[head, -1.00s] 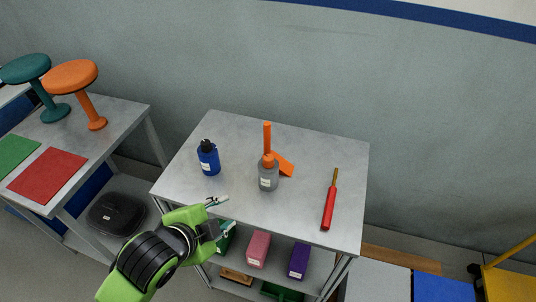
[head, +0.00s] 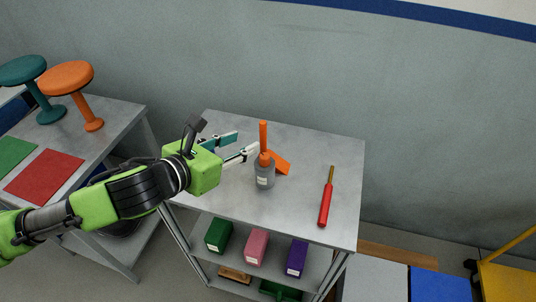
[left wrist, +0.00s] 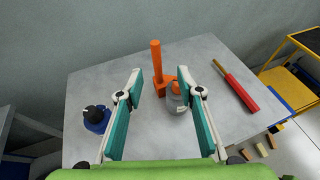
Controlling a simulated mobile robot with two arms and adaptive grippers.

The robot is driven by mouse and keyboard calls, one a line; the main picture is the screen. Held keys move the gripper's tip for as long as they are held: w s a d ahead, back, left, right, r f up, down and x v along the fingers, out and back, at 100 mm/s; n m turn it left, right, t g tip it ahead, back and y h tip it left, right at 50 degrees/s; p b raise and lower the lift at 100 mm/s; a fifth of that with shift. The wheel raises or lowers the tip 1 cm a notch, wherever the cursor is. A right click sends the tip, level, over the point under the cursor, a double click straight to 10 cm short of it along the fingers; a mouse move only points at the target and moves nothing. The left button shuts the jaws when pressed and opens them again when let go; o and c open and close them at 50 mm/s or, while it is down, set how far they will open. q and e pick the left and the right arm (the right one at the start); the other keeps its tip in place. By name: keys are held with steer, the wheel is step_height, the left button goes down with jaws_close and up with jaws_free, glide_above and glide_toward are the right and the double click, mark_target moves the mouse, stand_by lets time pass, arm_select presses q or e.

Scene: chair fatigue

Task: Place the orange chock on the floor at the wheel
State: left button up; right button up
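The orange chock (head: 281,164), a wedge with a tall upright handle, stands on the grey table (head: 318,160). My left gripper (head: 243,147) is open and empty above the table, left of the chock and bottle. Its two fingers spread wide in the left wrist view (left wrist: 172,88). My right gripper is not in view. I cannot make out the wheel for certain.
A blue bottle (left wrist: 97,120) stands on the left of the table, hidden by my arm in the head view. A red-handled tool (head: 326,205) lies at the right. Colored boxes sit on the shelf below. A yellow cart (head: 508,281) stands at far right.

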mark_target(260, 133)
arm_select(q)
steer(key=x, duration=0.6)
steer(key=shift+w+d+f+p, duration=0.1)
steer(key=shift+w+d+p, duration=0.1)
steer(key=shift+p, duration=0.15)
steer(key=x, duration=0.2)
steer(key=p+x, duration=0.1)
steer(key=x, duration=0.1)
steer(key=shift+w+a+f, duration=0.25)
steer(key=shift+w, duration=0.15)
steer(key=shift+w+d+f, duration=0.2)
steer(key=shift+w, duration=0.05)
steer(key=shift+r, duration=0.1)
jaws_close()
